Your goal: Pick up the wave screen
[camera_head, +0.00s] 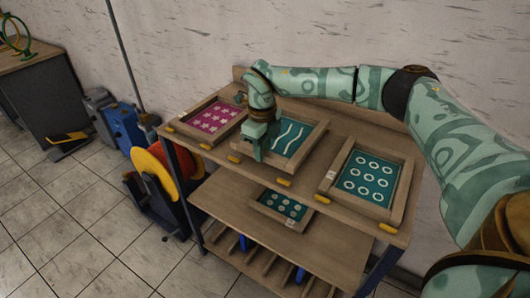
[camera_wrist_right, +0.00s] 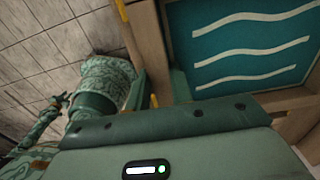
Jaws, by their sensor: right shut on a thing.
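The wave screen (camera_head: 290,137) is a teal mesh with white wavy lines in a wooden frame. It is on the sloping top shelf, in the middle of the row. My right gripper (camera_head: 260,150) reaches down over the left side of its frame and is shut on it. The gripper hides part of that side. In the right wrist view, the wave screen (camera_wrist_right: 245,44) fills the upper right, and the frame's side bar passes between the fingers (camera_wrist_right: 158,88). I cannot tell whether the frame is clear of the shelf. My left gripper is not in view.
A pink star screen (camera_head: 213,117) is close on the left, and a teal ring screen (camera_head: 368,178) is on the right. A smaller dotted screen (camera_head: 282,206) is on the lower shelf. Yellow tabs line the shelf's front edge (camera_head: 235,159). The wall is close behind.

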